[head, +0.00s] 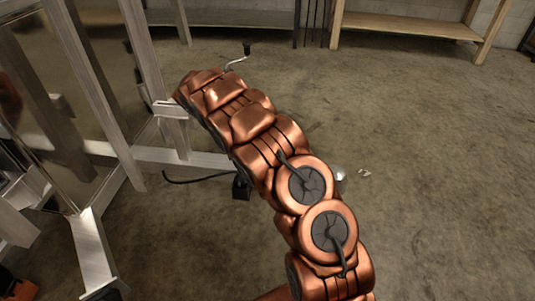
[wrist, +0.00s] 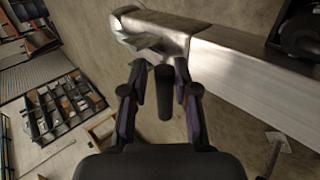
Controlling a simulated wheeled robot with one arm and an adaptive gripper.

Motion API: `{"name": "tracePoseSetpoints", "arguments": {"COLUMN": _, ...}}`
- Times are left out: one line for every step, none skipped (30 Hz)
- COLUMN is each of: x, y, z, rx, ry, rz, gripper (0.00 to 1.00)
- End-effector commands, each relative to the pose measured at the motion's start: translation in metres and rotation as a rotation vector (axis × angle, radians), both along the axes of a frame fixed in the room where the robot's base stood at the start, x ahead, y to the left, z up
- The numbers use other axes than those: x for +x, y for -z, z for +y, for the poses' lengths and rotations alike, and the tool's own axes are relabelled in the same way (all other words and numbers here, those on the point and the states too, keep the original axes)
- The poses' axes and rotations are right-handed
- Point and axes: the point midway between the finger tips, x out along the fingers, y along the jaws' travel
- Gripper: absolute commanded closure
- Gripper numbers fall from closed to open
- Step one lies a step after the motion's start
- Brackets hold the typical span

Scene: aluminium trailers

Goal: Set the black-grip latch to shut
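In the wrist view, the black grip (wrist: 164,92) of the latch hangs down between my gripper's two fingers. My gripper (wrist: 163,72) is open around it, with a gap visible on each side of the grip. The latch's bare metal body (wrist: 160,28) sits above the fingertips, at the end of a wide aluminium beam (wrist: 240,65). In the head view my copper-coloured arm hides my gripper and the latch. I cannot tell how far the latch is turned.
Aluminium trailer frame posts (head: 90,75) stand at the left in the head view. A bent crank with a black knob (head: 246,48) rises beyond my arm. A wooden workbench (head: 405,25) stands at the back. The concrete floor (head: 440,150) at the right is largely clear.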

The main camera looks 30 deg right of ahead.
Motion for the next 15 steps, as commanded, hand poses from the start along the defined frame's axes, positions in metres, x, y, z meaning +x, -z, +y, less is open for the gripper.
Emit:
{"name": "tracePoseSetpoints", "arguments": {"x": -0.0008, "y": 0.0001, "z": -0.0018, "rx": 0.000, "ry": 0.004, "rz": 0.001, "gripper": 0.64}}
{"name": "tracePoseSetpoints", "arguments": {"x": -0.0011, "y": 0.0000, "z": -0.0025, "rx": -0.001, "ry": 0.004, "rz": 0.002, "gripper": 0.60}}
{"name": "tracePoseSetpoints", "arguments": {"x": -0.0014, "y": 0.0002, "z": -0.0031, "rx": -0.001, "ry": 0.006, "rz": 0.002, "gripper": 0.56}}
{"name": "tracePoseSetpoints", "arguments": {"x": -0.0016, "y": 0.0002, "z": -0.0034, "rx": -0.002, "ry": 0.006, "rz": 0.003, "gripper": 0.54}}
{"name": "tracePoseSetpoints", "arguments": {"x": -0.0017, "y": 0.0003, "z": -0.0036, "rx": -0.001, "ry": 0.006, "rz": 0.003, "gripper": 0.54}}
{"name": "tracePoseSetpoints", "arguments": {"x": -0.0019, "y": 0.0004, "z": -0.0038, "rx": -0.001, "ry": 0.007, "rz": 0.004, "gripper": 0.54}}
{"name": "tracePoseSetpoints", "arguments": {"x": -0.0019, "y": 0.0004, "z": -0.0038, "rx": -0.001, "ry": 0.007, "rz": 0.004, "gripper": 0.54}}
{"name": "tracePoseSetpoints", "arguments": {"x": -0.0021, "y": 0.0004, "z": -0.0040, "rx": -0.002, "ry": 0.007, "rz": 0.005, "gripper": 0.54}}
{"name": "tracePoseSetpoints", "arguments": {"x": -0.0022, "y": 0.0005, "z": -0.0040, "rx": -0.002, "ry": 0.007, "rz": 0.005, "gripper": 0.54}}
{"name": "tracePoseSetpoints", "arguments": {"x": -0.0022, "y": 0.0005, "z": -0.0040, "rx": -0.002, "ry": 0.007, "rz": 0.005, "gripper": 0.54}}
{"name": "tracePoseSetpoints", "arguments": {"x": -0.0024, "y": 0.0005, "z": -0.0041, "rx": -0.001, "ry": 0.008, "rz": 0.005, "gripper": 0.54}}
{"name": "tracePoseSetpoints", "arguments": {"x": -0.0024, "y": 0.0005, "z": -0.0041, "rx": -0.001, "ry": 0.008, "rz": 0.005, "gripper": 0.54}}
{"name": "tracePoseSetpoints", "arguments": {"x": -0.0023, "y": 0.0005, "z": -0.0040, "rx": -0.001, "ry": 0.008, "rz": 0.005, "gripper": 0.54}}
{"name": "tracePoseSetpoints", "arguments": {"x": -0.0023, "y": 0.0005, "z": -0.0038, "rx": -0.002, "ry": 0.008, "rz": 0.006, "gripper": 0.54}}
{"name": "tracePoseSetpoints", "arguments": {"x": -0.0019, "y": 0.0001, "z": -0.0034, "rx": -0.002, "ry": 0.007, "rz": 0.005, "gripper": 0.54}}
